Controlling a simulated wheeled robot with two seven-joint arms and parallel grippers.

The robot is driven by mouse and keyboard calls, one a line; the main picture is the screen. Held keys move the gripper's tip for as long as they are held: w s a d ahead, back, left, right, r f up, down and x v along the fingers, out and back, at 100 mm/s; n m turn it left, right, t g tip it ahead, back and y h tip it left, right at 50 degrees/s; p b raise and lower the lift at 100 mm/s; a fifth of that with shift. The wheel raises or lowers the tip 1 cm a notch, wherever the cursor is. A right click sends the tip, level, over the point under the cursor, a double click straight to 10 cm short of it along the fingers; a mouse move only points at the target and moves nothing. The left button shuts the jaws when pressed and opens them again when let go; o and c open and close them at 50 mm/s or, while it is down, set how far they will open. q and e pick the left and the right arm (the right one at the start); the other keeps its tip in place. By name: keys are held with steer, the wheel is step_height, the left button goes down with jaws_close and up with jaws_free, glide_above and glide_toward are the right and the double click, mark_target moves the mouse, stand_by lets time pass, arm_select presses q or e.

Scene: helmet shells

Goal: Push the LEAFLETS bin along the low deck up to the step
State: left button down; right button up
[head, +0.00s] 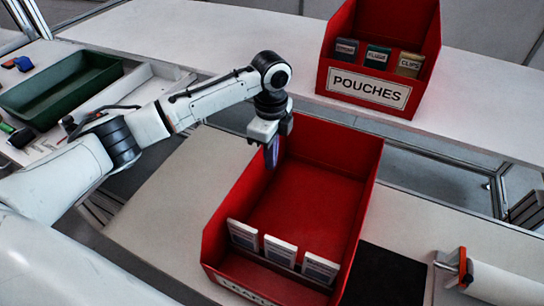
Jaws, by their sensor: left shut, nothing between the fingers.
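The LEAFLETS bin (308,192) is a red open bin on the low deck (185,185), with its label cut off by the lower edge of the head view. Three white leaflet packs (280,250) stand in a row near its front. My left gripper (271,158) is shut and empty, pointing down at the bin's far left corner. I cannot tell whether its fingertips touch the bin wall. The step (455,125) is the higher white surface beyond the bin, with a gap below its edge. My right gripper is not in view.
A red POUCHES bin (378,93) with several small boxes stands on the higher surface. A green tray (62,92) and small tools lie at the left.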

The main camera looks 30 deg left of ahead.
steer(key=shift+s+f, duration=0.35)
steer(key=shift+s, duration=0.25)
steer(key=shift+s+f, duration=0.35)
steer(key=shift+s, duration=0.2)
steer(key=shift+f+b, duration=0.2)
steer(key=shift+b, duration=0.2)
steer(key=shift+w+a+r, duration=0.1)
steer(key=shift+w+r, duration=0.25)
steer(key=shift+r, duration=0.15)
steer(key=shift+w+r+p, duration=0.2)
steer(key=shift+p, duration=0.1)
arm_select(q)
steer(key=a+f, duration=0.4)
steer(key=f, duration=0.5)
steer(key=shift+s+f, duration=0.2)
steer(key=shift+f, duration=0.15)
steer(key=shift+a, duration=0.1)
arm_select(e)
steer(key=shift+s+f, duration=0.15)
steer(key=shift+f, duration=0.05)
